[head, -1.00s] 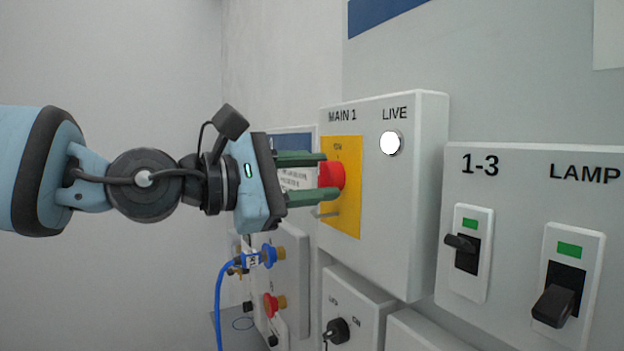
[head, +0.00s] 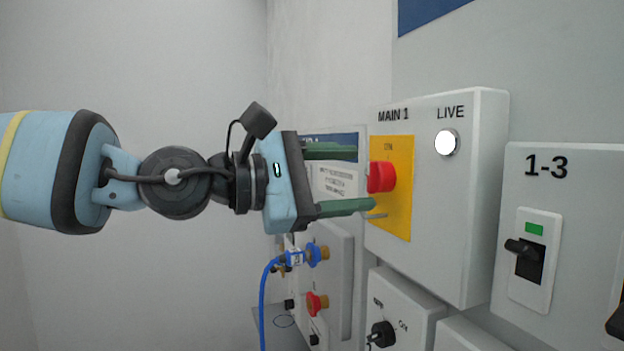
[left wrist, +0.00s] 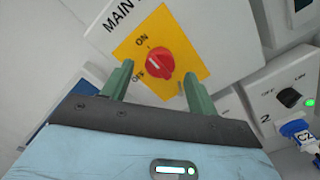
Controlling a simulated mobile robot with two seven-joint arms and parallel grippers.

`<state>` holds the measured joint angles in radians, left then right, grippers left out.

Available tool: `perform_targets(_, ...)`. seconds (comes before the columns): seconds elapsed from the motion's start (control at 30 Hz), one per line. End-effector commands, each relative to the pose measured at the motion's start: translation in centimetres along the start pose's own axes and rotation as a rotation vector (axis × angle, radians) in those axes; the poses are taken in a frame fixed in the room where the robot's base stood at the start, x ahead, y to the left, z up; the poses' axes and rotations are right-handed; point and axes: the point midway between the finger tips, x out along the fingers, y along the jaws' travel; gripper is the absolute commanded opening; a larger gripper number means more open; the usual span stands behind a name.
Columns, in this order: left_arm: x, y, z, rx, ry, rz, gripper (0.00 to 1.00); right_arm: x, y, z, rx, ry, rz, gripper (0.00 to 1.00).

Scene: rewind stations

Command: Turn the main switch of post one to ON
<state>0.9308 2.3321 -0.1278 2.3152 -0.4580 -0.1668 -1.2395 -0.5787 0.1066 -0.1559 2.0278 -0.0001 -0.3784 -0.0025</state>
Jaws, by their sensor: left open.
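The main switch is a red knob (head: 381,177) on a yellow plate (head: 404,222) on the front of the grey MAIN 1 box (head: 455,240). In the left wrist view the red knob (left wrist: 160,60) sits beside the ON and OFF marks, and its ridge seems to point nearer to ON. The round LIVE lamp (head: 446,143) is bright white. My left gripper (head: 366,178) is open, with its green fingers just short of the knob, one above and one below in the head view, apart from it. My right gripper is not in view.
A 1-3 breaker (head: 532,258) is to the right. Below are a box with a black key switch (head: 381,334) and a panel with a blue plug and cable (head: 264,300) and a red connector (head: 317,303). Free room lies left of the panels.

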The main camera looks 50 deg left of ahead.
Motion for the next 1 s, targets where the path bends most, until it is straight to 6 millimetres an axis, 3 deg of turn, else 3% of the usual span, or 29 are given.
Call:
perform_targets(0.5, -4.7, 0.0, 0.1, 0.001, -0.002, 0.002, 0.59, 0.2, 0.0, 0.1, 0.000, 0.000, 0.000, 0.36)
perform_targets(1.0, -5.2, 0.0, 0.0, 0.000, -0.001, 0.001, 0.59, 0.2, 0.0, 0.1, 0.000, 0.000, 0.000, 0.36)
